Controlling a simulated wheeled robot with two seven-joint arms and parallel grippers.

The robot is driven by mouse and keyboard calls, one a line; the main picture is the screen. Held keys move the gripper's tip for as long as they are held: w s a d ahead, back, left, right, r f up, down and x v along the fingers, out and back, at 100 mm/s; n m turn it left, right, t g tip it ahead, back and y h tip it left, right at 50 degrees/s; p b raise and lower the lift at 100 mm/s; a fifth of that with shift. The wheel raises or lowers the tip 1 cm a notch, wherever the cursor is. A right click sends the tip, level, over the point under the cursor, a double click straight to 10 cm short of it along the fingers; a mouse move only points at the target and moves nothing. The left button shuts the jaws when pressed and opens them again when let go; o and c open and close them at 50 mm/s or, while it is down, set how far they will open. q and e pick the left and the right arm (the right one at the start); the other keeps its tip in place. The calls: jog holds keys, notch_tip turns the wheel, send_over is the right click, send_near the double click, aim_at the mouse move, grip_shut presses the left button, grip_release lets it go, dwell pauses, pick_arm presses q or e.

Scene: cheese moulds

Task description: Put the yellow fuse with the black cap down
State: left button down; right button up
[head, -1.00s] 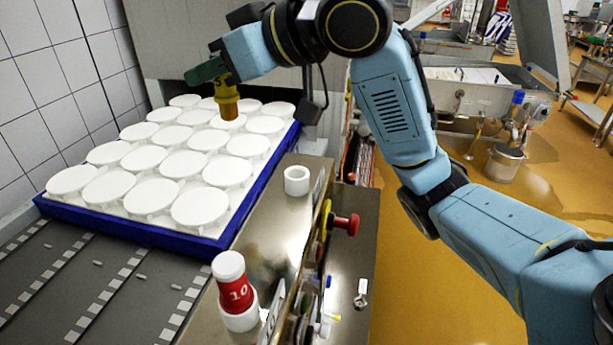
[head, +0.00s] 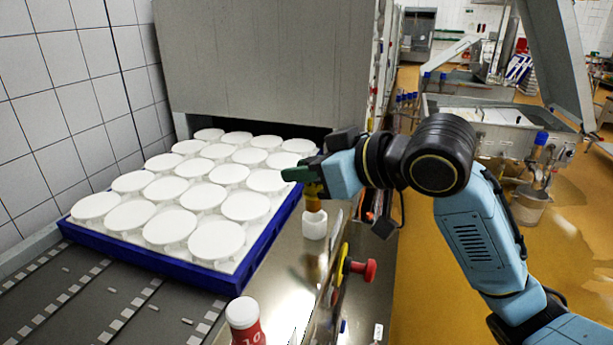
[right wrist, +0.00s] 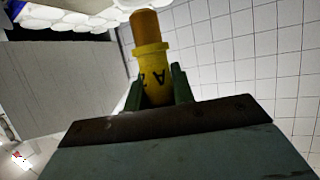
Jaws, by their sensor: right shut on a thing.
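The yellow fuse (head: 313,195) hangs upright in my right gripper (head: 308,174), which is shut on its upper part. In the right wrist view, the green fingers (right wrist: 159,92) clasp the fuse (right wrist: 153,62). Its brown-orange end is bare there, and dark marks show on the yellow body. No black cap shows; the gripped end is hidden. In the head view the fuse's lower end lines up with the top of a white round holder (head: 314,227) on the metal ledge. I cannot tell the gap between them. My left gripper is not in view.
A blue tray (head: 222,281) of white round moulds (head: 207,240) lies left of the metal ledge (head: 281,262). A red fuse with a white top (head: 244,318) stands at the near edge. A red knob (head: 369,270) juts from the ledge's right side.

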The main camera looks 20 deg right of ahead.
jog(key=shift+f, duration=0.7)
jog(key=shift+f, duration=0.15)
jog(key=o, duration=1)
jog(key=shift+r, duration=0.2)
jog(key=b+v, duration=0.3)
jog(key=v, duration=0.9)
jog(key=shift+s+f+b, duration=0.1)
jog(key=shift+b, duration=0.2)
